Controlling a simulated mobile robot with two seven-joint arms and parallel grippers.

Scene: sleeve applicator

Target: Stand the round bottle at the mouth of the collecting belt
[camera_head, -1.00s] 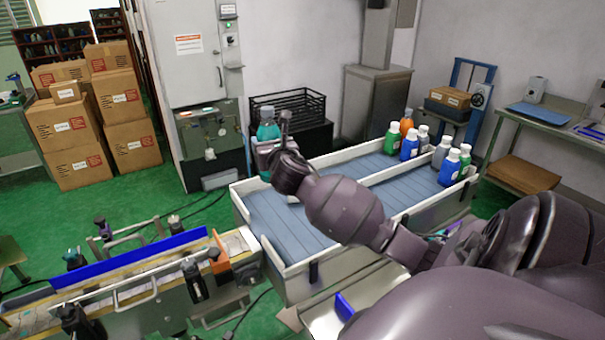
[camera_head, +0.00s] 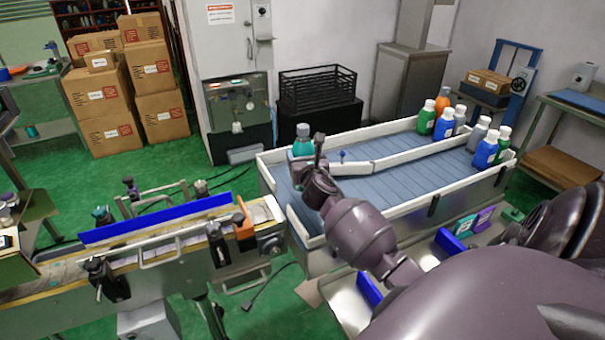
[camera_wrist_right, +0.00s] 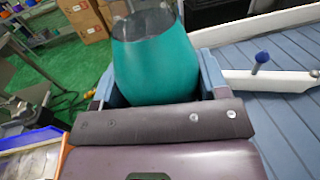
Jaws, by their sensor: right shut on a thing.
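The round bottle (camera_head: 302,149), teal with a grey cap, is upright at the left end of the collecting belt (camera_head: 421,168), inside its white side wall. My right gripper (camera_head: 307,163) is around the bottle and mostly hidden behind its own wrist. In the right wrist view the gripper (camera_wrist_right: 158,88) is shut on the teal bottle (camera_wrist_right: 155,58), one finger on each side. The bottle's base is hidden, so I cannot tell whether it touches the belt. My left gripper is not in view.
A white divider (camera_head: 405,157) with a blue-headed knob (camera_head: 342,154) runs along the belt near the bottle. Several bottles, green, blue, grey and orange, stand at the belt's far right end. A conveyor with a blue rail (camera_head: 157,219) stands at the left.

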